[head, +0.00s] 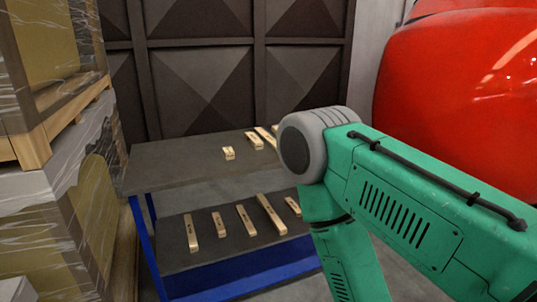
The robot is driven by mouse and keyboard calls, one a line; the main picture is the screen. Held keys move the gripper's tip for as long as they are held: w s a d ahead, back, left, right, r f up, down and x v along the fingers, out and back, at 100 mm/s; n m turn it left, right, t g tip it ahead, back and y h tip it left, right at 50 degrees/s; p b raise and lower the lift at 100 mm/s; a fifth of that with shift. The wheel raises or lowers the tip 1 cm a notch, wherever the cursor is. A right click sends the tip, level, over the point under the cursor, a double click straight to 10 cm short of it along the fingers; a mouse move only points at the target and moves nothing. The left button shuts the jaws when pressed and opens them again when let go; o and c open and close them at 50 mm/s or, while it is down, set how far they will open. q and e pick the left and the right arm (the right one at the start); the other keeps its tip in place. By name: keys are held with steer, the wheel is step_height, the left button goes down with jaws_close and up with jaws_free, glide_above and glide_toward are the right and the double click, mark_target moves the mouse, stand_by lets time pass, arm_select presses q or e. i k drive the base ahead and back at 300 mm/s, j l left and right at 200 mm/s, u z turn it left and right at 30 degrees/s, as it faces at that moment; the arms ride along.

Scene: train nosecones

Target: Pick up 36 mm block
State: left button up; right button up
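Several light wooden blocks with dark printed marks lie on a two-level cart. The marks are too small to read, so I cannot tell which is the 36 mm block. On the upper shelf (180,165) lie a short block (228,153), a longer one (254,140) and others partly hidden behind my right arm. On the lower shelf (180,255) a row of blocks of different lengths runs from a left block (191,233) past a long block (271,214) to a partly hidden one (293,206). Neither gripper is in view; only my green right arm shows.
Blue posts and a blue lower edge (240,283) frame the cart. Wrapped pallet goods (60,200) stand close on the left. A dark panelled wall (200,75) is behind. A large red glossy body (460,100) stands at right. My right arm covers the cart's right side.

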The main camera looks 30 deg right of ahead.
mark_target(228, 153)
steer(key=z, duration=0.6)
steer(key=i+z, duration=0.1)
steer(key=i+l, duration=0.05)
steer(key=i, duration=0.05)
